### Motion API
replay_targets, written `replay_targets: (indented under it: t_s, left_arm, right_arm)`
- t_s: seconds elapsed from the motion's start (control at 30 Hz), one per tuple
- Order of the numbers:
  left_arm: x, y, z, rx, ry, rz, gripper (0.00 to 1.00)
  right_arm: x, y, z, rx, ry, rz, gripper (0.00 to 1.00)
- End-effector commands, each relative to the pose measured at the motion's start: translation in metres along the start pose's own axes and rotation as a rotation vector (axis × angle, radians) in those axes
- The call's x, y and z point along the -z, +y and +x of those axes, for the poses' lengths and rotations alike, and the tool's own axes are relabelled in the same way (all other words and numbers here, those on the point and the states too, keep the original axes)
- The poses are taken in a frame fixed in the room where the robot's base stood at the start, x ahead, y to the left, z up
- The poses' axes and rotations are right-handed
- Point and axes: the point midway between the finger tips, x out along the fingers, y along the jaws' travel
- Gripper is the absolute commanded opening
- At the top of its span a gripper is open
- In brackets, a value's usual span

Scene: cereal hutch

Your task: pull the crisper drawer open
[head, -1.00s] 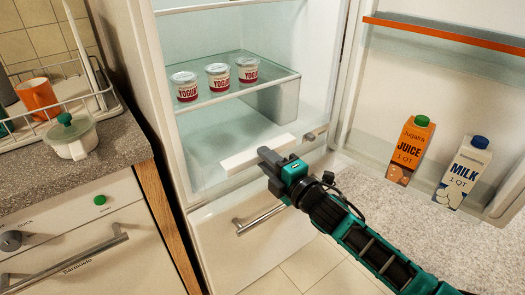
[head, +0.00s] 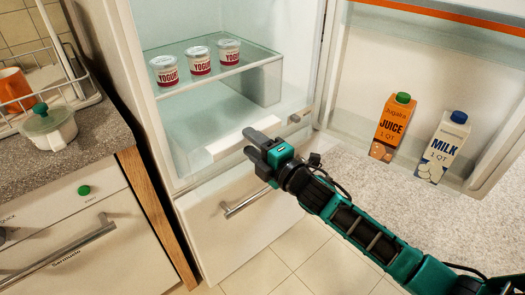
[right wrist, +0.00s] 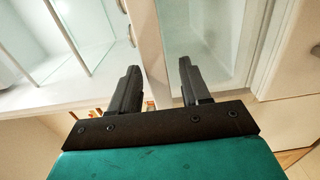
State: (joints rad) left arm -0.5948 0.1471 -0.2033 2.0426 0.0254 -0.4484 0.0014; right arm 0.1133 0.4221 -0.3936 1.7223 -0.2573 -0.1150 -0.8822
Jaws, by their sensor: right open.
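The crisper drawer has a long white front bar (head: 232,136) and sits low inside the open fridge, under the glass shelf; it looks shut. My right gripper (head: 247,144) is open and empty at the right part of this bar, with its two fingers apart. In the right wrist view, the white bar (right wrist: 152,40) runs in line with the gap between the fingertips of my right gripper (right wrist: 158,66). I cannot tell whether the fingers touch it or straddle it. My left gripper is not in view.
Yogurt cups (head: 199,61) stand on the glass shelf (head: 222,62) above. The open fridge door at right holds a juice carton (head: 391,128) and a milk carton (head: 443,148). A lower drawer with a metal handle (head: 252,196) is below. A counter (head: 87,146) stands left.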

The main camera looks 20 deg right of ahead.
Motion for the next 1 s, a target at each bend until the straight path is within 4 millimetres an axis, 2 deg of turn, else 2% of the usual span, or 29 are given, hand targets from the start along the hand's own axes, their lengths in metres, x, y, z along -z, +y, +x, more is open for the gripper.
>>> replay_targets:
  t_s: [0.17, 0.6, 0.8, 1.0]
  left_arm:
    - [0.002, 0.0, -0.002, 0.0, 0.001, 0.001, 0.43]
    - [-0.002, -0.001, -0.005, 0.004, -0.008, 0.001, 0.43]
    - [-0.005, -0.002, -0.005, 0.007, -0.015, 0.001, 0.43]
    - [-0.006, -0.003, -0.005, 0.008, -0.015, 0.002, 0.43]
  right_arm:
    - [0.0, -0.001, -0.019, 0.003, 0.0, 0.0, 0.47]
    - [0.001, -0.002, -0.099, 0.006, 0.0, 0.001, 0.47]
    - [0.0, -0.002, -0.12, 0.005, 0.0, -0.001, 0.47]
    - [0.0, -0.001, -0.128, 0.004, -0.001, -0.002, 0.47]
